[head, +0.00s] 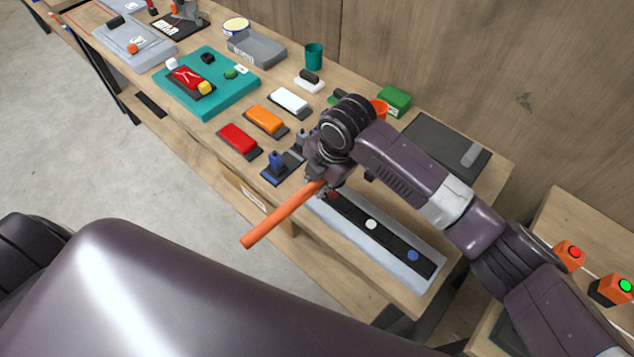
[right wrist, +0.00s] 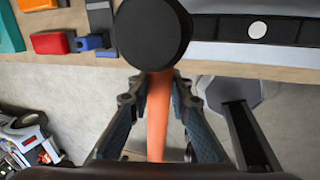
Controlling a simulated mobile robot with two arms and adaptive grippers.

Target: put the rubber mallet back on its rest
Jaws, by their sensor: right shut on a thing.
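My right gripper (head: 322,186) is shut on the orange handle (head: 280,216) of the rubber mallet, in front of the workbench's front edge. The handle slants down to the left in the head view. In the right wrist view the handle (right wrist: 158,112) runs between the fingers of the gripper (right wrist: 160,90), and the round black mallet head (right wrist: 152,34) is beyond them. I cannot tell for sure which thing is the mallet's rest. My left gripper is not in view.
The workbench (head: 488,172) holds a dark panel (head: 430,138) with a grey block, a light strip (head: 428,280) with coloured buttons, red (head: 239,140) and orange (head: 266,120) blocks, and a teal board (head: 238,88). A wooden wall stands behind. Floor is free in front.

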